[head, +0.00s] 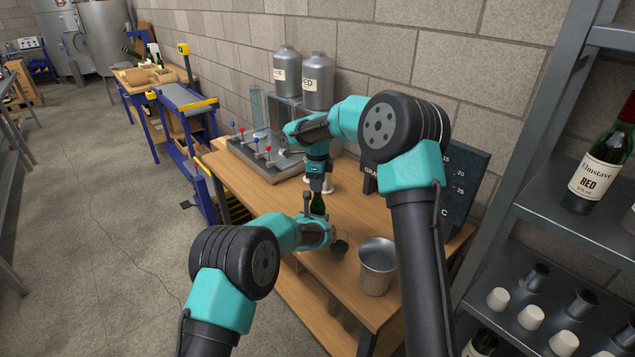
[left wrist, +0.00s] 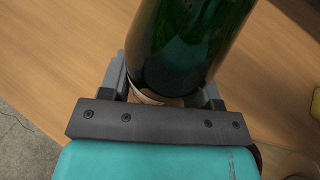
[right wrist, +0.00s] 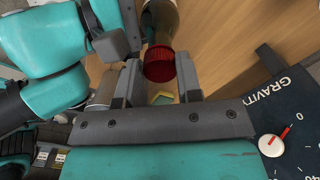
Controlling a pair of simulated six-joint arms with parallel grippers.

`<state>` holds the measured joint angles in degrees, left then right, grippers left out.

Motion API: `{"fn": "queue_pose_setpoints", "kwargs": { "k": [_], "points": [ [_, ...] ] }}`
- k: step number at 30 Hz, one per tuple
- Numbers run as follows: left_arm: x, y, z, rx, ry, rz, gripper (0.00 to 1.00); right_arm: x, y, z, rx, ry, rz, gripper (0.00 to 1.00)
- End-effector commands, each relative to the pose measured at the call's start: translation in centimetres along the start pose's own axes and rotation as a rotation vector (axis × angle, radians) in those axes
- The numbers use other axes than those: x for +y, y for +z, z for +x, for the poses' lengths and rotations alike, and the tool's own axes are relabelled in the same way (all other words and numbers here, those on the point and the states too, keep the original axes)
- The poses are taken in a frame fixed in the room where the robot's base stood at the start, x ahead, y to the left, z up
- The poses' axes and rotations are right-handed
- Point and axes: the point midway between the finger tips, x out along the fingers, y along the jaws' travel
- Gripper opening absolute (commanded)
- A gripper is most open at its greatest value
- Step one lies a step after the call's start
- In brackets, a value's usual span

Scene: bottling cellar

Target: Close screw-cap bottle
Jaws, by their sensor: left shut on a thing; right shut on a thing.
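A dark green glass bottle (head: 318,201) stands at the workbench between my two grippers. In the left wrist view its body (left wrist: 188,40) fills the upper middle, with a strip of pale label low down. My left gripper (head: 326,230) is shut on the bottle's body. My right gripper (head: 318,186) is above it, pointing down. In the right wrist view a red screw cap (right wrist: 160,65) sits between its fingers, which are shut on it. The cap lines up with the bottle neck; I cannot tell whether it is fully seated.
A metal bucket (head: 377,268) stands on the wooden bench to the right, with a small dark round object (head: 340,248) beside it. A lever-topped machine (head: 262,160) and two labelled metal canisters (head: 318,82) are behind. A grey shelf (head: 560,225) with bottles stands at the right.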

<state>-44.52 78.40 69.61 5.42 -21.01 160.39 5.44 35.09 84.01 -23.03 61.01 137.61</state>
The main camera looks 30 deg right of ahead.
Motion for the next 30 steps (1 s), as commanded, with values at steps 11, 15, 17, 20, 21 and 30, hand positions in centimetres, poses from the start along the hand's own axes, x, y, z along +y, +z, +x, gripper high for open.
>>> {"fn": "queue_pose_setpoints", "kwargs": {
  "k": [11, 15, 17, 20, 21, 30],
  "points": [
    [0.0, 0.0, 0.0, 0.0, 0.0, 0.0, 0.0, 0.0, 0.0, 0.0, 0.0, 0.0, 0.233, 0.35],
    [0.0, 0.0, 0.0, 0.0, 0.0, 0.0, 0.0, 0.0, 0.0, 0.0, 0.0, 0.0, 0.231, 0.49],
    [0.0, 0.0, 0.0, 0.0, 0.0, 0.0, 0.0, 0.0, 0.0, 0.0, 0.0, 0.0, 0.231, 0.55],
    [0.0, 0.0, 0.0, 0.001, 0.0, 0.0, 0.0, 0.0, 0.0, 0.0, 0.0, 0.001, 0.23, 0.58],
    [0.0, 0.0, 0.0, 0.001, 0.0, 0.0, 0.0, 0.1, 0.0, 0.0, 0.0, 0.002, 0.23, 0.58],
    [0.0, -0.1, 0.0, 0.002, 0.0, 0.0, 0.0, 0.1, 0.1, -1.3, -0.001, 0.002, 0.229, 0.58]
  ]
}}
